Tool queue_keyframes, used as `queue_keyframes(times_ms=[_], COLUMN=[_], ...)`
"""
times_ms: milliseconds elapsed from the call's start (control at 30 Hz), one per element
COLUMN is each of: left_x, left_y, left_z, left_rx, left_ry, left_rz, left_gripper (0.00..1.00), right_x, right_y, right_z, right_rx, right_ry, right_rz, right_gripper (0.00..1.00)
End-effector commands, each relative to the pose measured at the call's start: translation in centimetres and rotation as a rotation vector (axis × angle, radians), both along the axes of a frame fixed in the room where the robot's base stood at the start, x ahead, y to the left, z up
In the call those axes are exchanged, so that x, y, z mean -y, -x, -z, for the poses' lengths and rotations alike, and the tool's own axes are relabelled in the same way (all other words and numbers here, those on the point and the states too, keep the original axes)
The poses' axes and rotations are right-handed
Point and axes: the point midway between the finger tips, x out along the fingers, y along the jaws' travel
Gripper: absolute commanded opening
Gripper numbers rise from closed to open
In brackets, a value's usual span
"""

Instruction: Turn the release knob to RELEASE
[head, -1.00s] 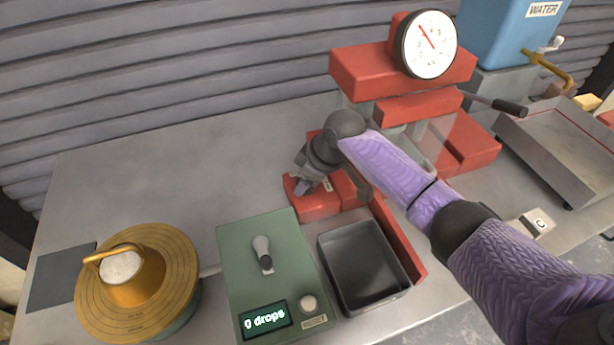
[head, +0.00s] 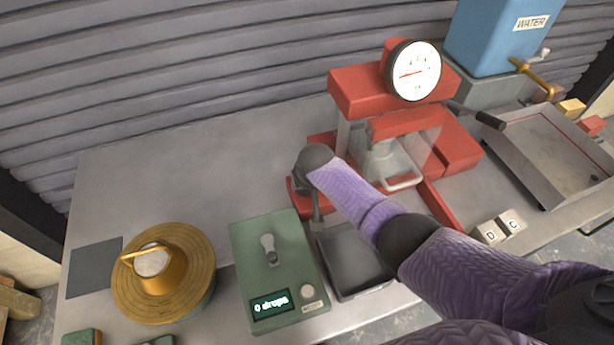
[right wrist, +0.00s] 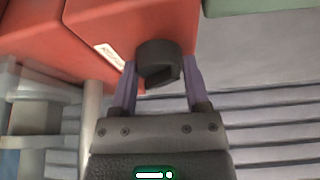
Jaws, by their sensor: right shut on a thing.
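The release knob (right wrist: 158,62) is a dark, rounded piece at the front of the red press base, close to a small white label (right wrist: 110,54) in the right wrist view. My right gripper (right wrist: 158,80) is shut on it, one purple finger on each side. The label's words are too small to read, so I cannot tell the knob's setting. In the head view my right wrist and forearm hide the knob and most of the red block (head: 298,200) around it. My left gripper is not in view.
The red press (head: 352,92) carries a round gauge (head: 413,70), its needle pointing left. In front are a dark tray (head: 340,284), a green drop-counter box (head: 245,238) reading 0 drops and a brass flow table (head: 200,250). Cubes (head: 490,232) lie at right.

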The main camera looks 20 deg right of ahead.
Motion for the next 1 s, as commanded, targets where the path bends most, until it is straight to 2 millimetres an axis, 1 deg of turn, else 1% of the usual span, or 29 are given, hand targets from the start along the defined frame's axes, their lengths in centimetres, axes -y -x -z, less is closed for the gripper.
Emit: queue_keyframes(times_ms=[33,200,600,800,1000], left_x=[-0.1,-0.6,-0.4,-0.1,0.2], left_y=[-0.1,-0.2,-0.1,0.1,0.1], left_z=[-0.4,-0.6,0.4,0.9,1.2], left_rx=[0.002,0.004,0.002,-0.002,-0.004], left_ry=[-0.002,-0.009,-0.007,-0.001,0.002], left_rz=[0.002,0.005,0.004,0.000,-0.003], left_gripper=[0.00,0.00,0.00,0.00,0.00], right_x=[-0.2,-0.2,-0.3,-0.3,-0.3], right_y=[0.0,0.0,-0.1,-0.2,-0.1], right_z=[-0.2,-0.1,0.1,0.1,0.1], right_rx=[0.000,0.000,0.001,0.001,0.000], right_ry=[-0.003,-0.002,-0.002,-0.001,-0.001], right_rz=[0.041,0.201,0.536,0.648,0.714], right_gripper=[0.01,0.01,0.01,0.01,0.01])
